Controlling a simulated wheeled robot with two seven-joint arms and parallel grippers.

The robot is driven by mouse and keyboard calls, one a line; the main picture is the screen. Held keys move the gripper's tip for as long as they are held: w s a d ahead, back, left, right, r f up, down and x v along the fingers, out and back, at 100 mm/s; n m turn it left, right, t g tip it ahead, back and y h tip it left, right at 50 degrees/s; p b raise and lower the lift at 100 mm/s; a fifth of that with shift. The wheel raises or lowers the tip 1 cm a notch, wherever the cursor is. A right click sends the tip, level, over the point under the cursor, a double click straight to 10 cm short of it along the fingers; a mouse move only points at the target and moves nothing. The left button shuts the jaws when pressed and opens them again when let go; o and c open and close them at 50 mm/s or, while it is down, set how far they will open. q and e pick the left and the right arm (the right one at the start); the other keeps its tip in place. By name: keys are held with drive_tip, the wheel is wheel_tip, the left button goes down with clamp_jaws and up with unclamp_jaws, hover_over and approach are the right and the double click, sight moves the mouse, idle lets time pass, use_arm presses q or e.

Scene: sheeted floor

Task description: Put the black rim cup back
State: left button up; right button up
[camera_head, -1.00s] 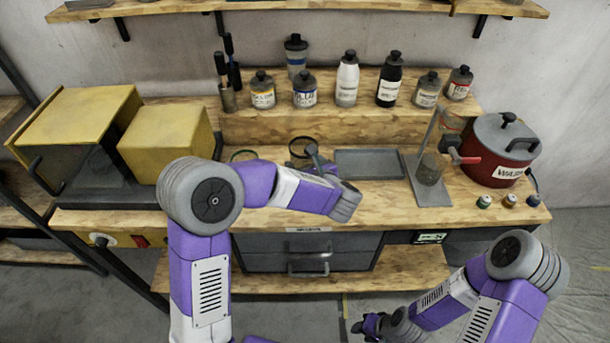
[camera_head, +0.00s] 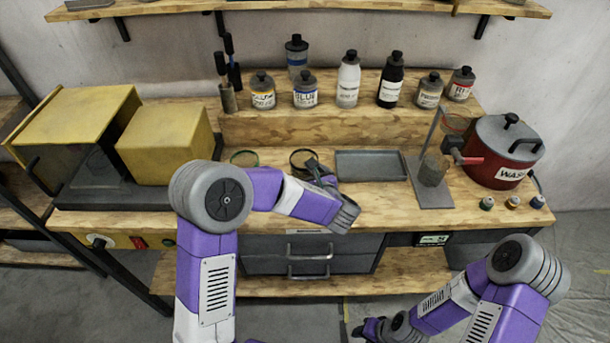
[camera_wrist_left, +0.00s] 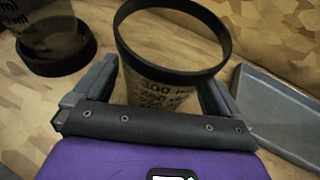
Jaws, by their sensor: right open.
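The black rim cup (camera_head: 302,160), clear with dark print, is at the middle of the bench. In the left wrist view the cup (camera_wrist_left: 165,60) stands between the two fingers of my left gripper (camera_wrist_left: 160,85), which appear to press its sides below the rim. In the head view my left gripper (camera_head: 322,174) is just right of the cup and partly covers it. The cup's bottom is hidden, so I cannot tell whether it touches the bench. My right gripper (camera_head: 370,328) is open and empty, low in front of the bench.
A green-rimmed cup (camera_head: 244,158) stands left of the black rim cup; a cup with a black base (camera_wrist_left: 60,55) shows there in the wrist view. A grey tray (camera_head: 370,165) is close on the right. Several bottles (camera_head: 347,85) line the raised step behind. A red pot (camera_head: 505,160) stands at right.

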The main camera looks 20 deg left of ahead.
use_arm(q)
drive_tip(key=shift+r, duration=0.1)
drive_tip(key=shift+s+d+r+p, duration=0.1)
drive_tip(key=shift+d+r+p, duration=0.05)
drive_tip(key=shift+p, duration=0.15)
drive_tip(key=v, duration=1.1)
drive_tip(key=shift+s+d+r+p, duration=0.15)
drive_tip(key=shift+s+p, duration=0.05)
drive_tip(key=shift+p, duration=0.15)
